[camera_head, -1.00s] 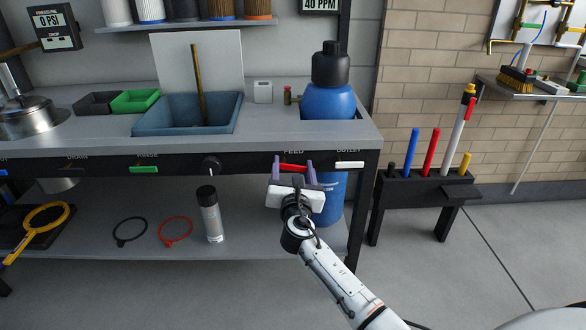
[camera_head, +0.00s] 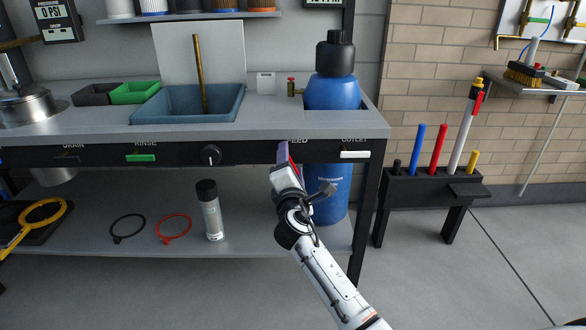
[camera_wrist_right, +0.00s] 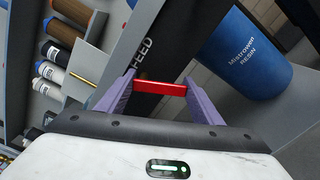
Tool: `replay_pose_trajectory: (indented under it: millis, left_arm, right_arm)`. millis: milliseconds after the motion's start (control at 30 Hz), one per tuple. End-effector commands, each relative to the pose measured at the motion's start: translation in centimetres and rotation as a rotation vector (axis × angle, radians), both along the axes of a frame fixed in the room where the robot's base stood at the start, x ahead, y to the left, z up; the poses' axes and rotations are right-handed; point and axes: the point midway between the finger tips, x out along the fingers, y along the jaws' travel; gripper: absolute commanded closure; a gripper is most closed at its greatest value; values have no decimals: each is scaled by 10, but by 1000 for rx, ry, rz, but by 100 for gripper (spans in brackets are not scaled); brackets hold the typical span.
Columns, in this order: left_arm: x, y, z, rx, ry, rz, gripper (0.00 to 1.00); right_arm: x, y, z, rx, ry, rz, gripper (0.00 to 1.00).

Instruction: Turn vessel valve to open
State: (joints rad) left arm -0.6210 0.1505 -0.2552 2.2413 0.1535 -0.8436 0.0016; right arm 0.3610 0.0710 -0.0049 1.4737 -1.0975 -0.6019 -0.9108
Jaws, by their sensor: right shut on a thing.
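The red FEED handle (camera_head: 293,161) is on the dark panel under the counter's front edge, mostly hidden by my right gripper in the head view. In the right wrist view the red handle (camera_wrist_right: 161,88) spans between the purple fingers of my right gripper (camera_wrist_right: 160,84), which is shut on it. In the head view my right gripper (camera_head: 289,155) is rolled to a steep tilt at the panel. The FEED label (camera_wrist_right: 139,45) looks tilted in the wrist view. The blue resin vessel (camera_head: 333,93) stands upright behind the handle. My left gripper is not in view.
On the same panel are a white OUTLET handle (camera_head: 355,154), a black knob (camera_head: 211,154) and a green RINSE handle (camera_head: 141,158). A small red-topped brass valve (camera_head: 291,88) sits beside the vessel. A spray can (camera_head: 209,210) stands on the lower shelf.

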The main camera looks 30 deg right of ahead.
Motion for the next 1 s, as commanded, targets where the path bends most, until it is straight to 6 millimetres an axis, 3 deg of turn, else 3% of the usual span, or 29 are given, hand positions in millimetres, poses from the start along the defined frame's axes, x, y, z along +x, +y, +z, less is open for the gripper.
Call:
replay_pose_trajectory:
  millis: [500,1000]
  left_arm:
    - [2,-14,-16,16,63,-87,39]
    - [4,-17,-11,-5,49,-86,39]
  right_arm:
    - [5,9,-7,317,-189,0,62]
    - [6,10,-5,388,-233,-1,62]
